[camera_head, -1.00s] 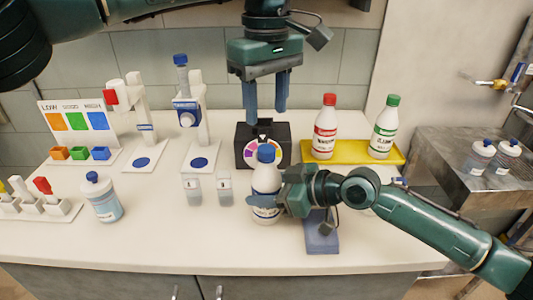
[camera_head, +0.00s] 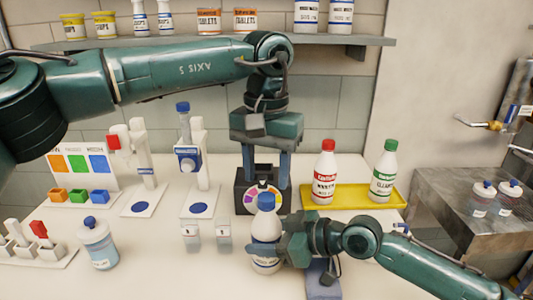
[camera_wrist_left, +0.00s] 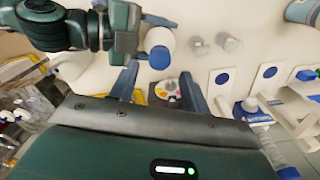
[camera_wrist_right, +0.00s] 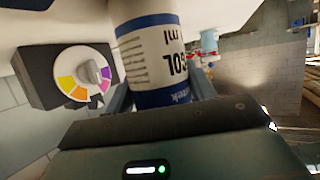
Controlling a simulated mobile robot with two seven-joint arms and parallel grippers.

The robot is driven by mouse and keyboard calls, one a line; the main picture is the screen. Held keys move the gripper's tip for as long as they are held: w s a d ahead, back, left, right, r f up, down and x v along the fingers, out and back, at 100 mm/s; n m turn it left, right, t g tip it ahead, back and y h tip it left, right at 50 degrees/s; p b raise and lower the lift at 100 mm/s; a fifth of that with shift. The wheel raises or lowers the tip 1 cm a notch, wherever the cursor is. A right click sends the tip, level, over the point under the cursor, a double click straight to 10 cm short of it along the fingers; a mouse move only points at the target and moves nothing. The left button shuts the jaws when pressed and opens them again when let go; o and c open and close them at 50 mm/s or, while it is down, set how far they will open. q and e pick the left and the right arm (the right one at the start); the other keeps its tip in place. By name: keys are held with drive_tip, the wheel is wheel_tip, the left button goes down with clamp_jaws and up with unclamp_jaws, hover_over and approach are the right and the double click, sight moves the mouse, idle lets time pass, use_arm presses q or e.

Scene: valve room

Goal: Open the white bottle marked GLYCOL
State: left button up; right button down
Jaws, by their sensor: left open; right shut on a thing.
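The white bottle (camera_head: 265,228) with a blue cap (camera_head: 265,201) stands upright at the front middle of the counter. My right gripper (camera_head: 277,240) is shut on its body from the right. My left gripper (camera_head: 266,178) points down, open and empty, above and apparently behind the cap. In the left wrist view the cap (camera_wrist_left: 159,57) lies near and beyond the open fingertips, not between them.
A black box with a coloured dial (camera_head: 263,190) stands behind the bottle. A yellow tray (camera_head: 345,197) with red-capped and green-capped bottles is to the right. Small clear containers (camera_head: 207,240) and another blue-capped bottle (camera_head: 97,243) are to the left. A shelf (camera_head: 210,43) runs above.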

sight(266, 196)
use_arm(q)
drive_tip(key=shift+f, duration=2.2)
